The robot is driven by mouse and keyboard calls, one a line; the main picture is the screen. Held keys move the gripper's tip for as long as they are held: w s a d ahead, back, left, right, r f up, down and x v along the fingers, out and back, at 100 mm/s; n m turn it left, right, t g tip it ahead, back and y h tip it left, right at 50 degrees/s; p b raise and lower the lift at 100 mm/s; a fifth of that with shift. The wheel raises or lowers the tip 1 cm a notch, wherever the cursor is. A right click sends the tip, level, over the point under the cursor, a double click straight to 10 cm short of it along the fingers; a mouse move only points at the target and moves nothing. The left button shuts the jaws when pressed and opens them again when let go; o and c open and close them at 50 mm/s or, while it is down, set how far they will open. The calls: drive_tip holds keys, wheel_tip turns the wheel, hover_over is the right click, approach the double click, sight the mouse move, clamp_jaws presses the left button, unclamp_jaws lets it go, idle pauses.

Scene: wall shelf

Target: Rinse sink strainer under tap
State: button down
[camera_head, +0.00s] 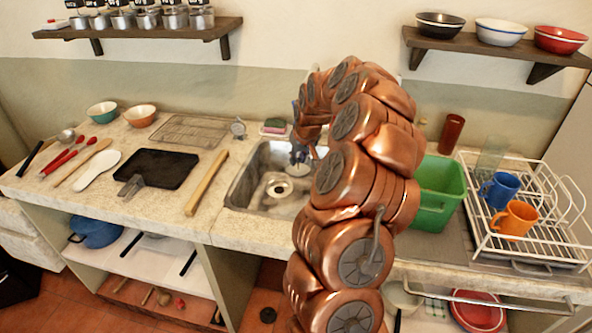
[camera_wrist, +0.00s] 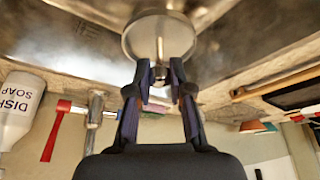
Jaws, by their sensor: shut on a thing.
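My gripper (camera_wrist: 160,82) is shut on the small stem of the sink strainer (camera_wrist: 141,38), a round grey metal disc. In the head view my gripper (camera_head: 299,155) hangs over the right part of the metal sink (camera_head: 246,188). The strainer (camera_head: 298,170) shows just below it, above the sink floor, partly hidden by my arm. The round drain (camera_head: 278,190) lies to its left. A chrome fitting (camera_wrist: 95,110), probably the tap, stands left of my fingers in the wrist view. In the head view my arm hides the tap area. I cannot make out running water.
A dish soap bottle (camera_wrist: 22,105) and a red-handled thing (camera_wrist: 56,130) are near the chrome fitting. A sponge (camera_head: 274,126) lies behind the sink. A green bin (camera_head: 438,185) and a white dish rack (camera_head: 535,235) with mugs stand right of my arm. A wooden rolling pin (camera_head: 207,182) lies left.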

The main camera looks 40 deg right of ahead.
sight(306, 173)
drive_tip(key=shift+s+d, duration=0.15)
drive_tip(key=shift+d, duration=0.1)
drive_tip(key=shift+s+a+f+b, duration=0.15)
drive_tip(key=shift+s+a+b, duration=0.15)
drive_tip(key=shift+s+b, duration=0.25)
drive_tip(key=s+a+b, duration=0.1)
drive_tip(key=s, duration=0.1)
drive_tip(key=s+a+b, duration=0.1)
drive_tip(key=s+b, duration=0.1)
drive_tip(key=s+a+b, duration=0.1)
drive_tip(key=b, duration=0.1)
drive_tip(key=shift+s+a, duration=0.3)
drive_tip(key=shift+s, duration=0.1)
drive_tip(key=shift+r+b, duration=0.2)
drive_tip(key=shift+b, duration=0.1)
idle(1.0)
drive_tip(key=s+a+r+b, duration=0.2)
drive_tip(key=s+r, duration=0.2)
drive_tip(key=shift+s+a, duration=0.15)
drive_tip(key=shift+a, duration=0.15)
idle(0.9)
